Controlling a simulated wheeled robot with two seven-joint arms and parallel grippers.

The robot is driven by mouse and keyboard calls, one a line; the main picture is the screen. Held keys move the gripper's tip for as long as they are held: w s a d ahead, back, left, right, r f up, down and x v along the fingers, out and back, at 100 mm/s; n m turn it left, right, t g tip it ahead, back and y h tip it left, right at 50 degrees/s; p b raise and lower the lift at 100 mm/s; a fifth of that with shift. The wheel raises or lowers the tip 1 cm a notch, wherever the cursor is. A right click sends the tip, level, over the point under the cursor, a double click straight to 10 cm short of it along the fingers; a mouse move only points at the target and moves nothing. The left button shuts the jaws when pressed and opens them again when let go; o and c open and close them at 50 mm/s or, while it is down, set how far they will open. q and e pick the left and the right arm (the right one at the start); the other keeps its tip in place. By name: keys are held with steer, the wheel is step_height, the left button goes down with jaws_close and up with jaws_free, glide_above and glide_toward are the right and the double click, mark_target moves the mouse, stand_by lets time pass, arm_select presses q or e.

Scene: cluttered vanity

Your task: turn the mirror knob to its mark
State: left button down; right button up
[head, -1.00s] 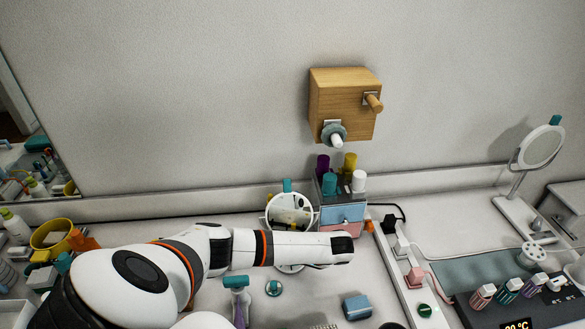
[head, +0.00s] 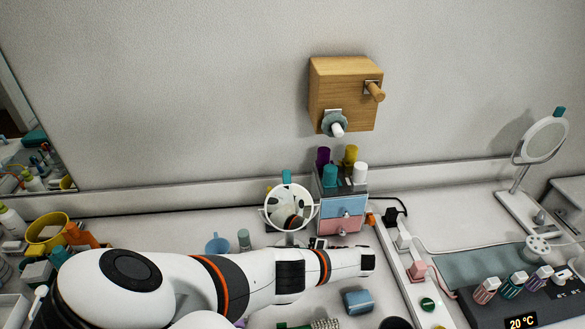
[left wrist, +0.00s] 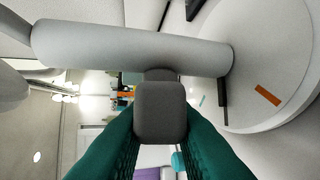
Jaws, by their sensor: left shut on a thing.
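A round white mirror (head: 289,208) with a teal tab on top stands at the middle of the counter, behind my left arm. In the left wrist view, the green fingers of my left gripper (left wrist: 160,122) are shut on a grey knob (left wrist: 160,100) below a thick grey bar (left wrist: 130,47). Right of it is a white round disc (left wrist: 275,50) with an orange mark (left wrist: 267,95). A thin dark pointer (left wrist: 223,102) at the bar's right end stands apart from this mark, to its left. In the head view my forearm hides the knob and the gripper. My right gripper is out of view.
A small drawer box (head: 342,212) with several bottles on top stands right of the mirror. A white power strip (head: 405,270) runs farther right. A blue cup (head: 217,244) stands left of the mirror. A wooden box (head: 342,95) hangs on the wall above.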

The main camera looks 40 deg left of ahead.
arm_select(q)
steer(key=shift+d+f+m+g+y+b, duration=0.1)
steer(key=shift+f+m+g+y+b, duration=0.25)
steer(key=shift+g+y+b, duration=0.65)
steer(key=shift+r+t+b, duration=0.25)
steer(key=shift+t+b, duration=0.05)
steer(key=shift+b, duration=0.25)
steer(key=shift+m, duration=0.25)
steer(key=c, duration=1.3)
jaws_free()
